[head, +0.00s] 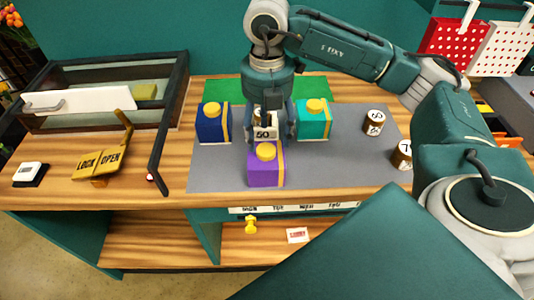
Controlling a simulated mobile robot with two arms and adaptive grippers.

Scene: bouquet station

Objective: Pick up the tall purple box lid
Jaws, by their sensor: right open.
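A purple box (265,175) with a yellow knob on its lid and a gold ribbon stands near the front edge of the grey mat. Where its lid meets the body is hard to tell. My right gripper (269,132) points down just behind the purple box's yellow knob in the picture. Its fingers are apart, with a small pale item marked "50" (265,132) visible between them; I cannot tell whether they touch it. A blue box (213,125) stands to the left and a teal box (313,121) to the right. My left gripper is not in view.
Two labelled jars (374,123) stand right of the boxes. A lock/open lever (98,163) and a glass-sided case (110,100) are at left. The grey mat (345,160) is clear at front right. Shelves lie below the counter.

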